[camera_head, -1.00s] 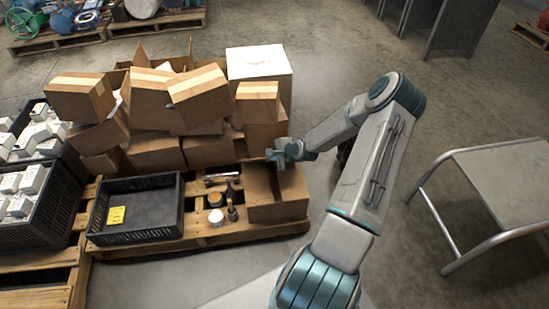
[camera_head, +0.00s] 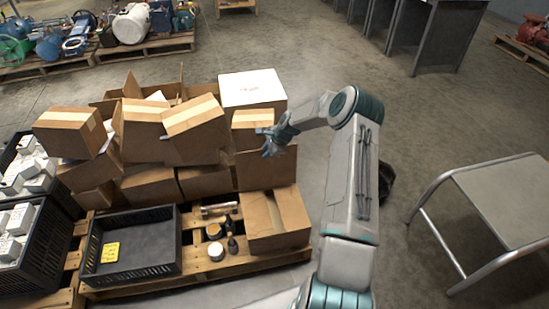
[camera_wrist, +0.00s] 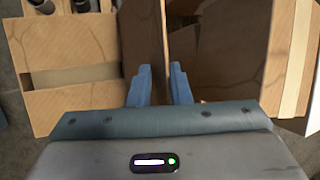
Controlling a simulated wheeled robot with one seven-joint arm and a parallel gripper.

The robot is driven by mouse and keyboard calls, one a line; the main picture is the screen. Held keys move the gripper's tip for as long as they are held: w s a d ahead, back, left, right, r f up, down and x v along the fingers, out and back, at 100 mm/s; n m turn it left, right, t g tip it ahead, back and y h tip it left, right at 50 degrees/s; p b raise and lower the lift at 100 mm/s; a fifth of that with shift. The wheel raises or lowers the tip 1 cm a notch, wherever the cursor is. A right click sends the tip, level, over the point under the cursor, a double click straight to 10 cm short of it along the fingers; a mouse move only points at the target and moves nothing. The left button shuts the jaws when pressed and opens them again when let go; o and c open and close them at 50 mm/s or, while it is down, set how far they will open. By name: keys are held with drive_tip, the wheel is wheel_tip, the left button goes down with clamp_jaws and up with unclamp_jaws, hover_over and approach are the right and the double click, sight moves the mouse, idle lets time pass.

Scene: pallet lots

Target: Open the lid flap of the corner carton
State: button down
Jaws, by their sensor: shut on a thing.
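The corner carton (camera_head: 278,226) is a brown box at the front right corner of the pallet. Its top shows brown panels and a lighter strip. A flap (camera_head: 266,170) stands about upright at its back edge, in front of the stacked cartons. My gripper (camera_head: 274,146) is at the flap's upper edge. In the wrist view my gripper (camera_wrist: 160,78) has its two blue fingers on either side of a thin upright panel, the flap (camera_wrist: 163,35) seen nearly edge-on. The carton with its pale strip (camera_wrist: 75,75) lies left there. The exact finger contact is small.
Stacked cartons (camera_head: 150,130) and a white box (camera_head: 252,88) stand behind and left. A black crate (camera_head: 133,247) and small jars and tools (camera_head: 216,251) sit left of the carton on the pallet (camera_head: 200,277). A metal-framed table (camera_head: 505,200) stands right.

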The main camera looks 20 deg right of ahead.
drive_tip(key=shift+w+d+f+b, duration=0.15)
drive_tip(key=shift+w, duration=0.5)
drive_tip(key=shift+w+d+f+b, duration=0.15)
drive_tip(key=shift+w, duration=0.45)
drive_tip(key=c, duration=1.6)
unclamp_jaws()
drive_tip(key=shift+f, duration=0.1)
drive_tip(key=shift+c, duration=0.2)
drive_tip(key=shift+r, duration=0.2)
drive_tip(key=p+v, duration=0.2)
drive_tip(key=v, duration=1.1)
drive_tip(key=shift+s+r, duration=0.15)
drive_tip(key=shift+s, duration=0.05)
drive_tip(key=shift+d+p, duration=0.1)
drive_tip(key=shift+p, duration=0.2)
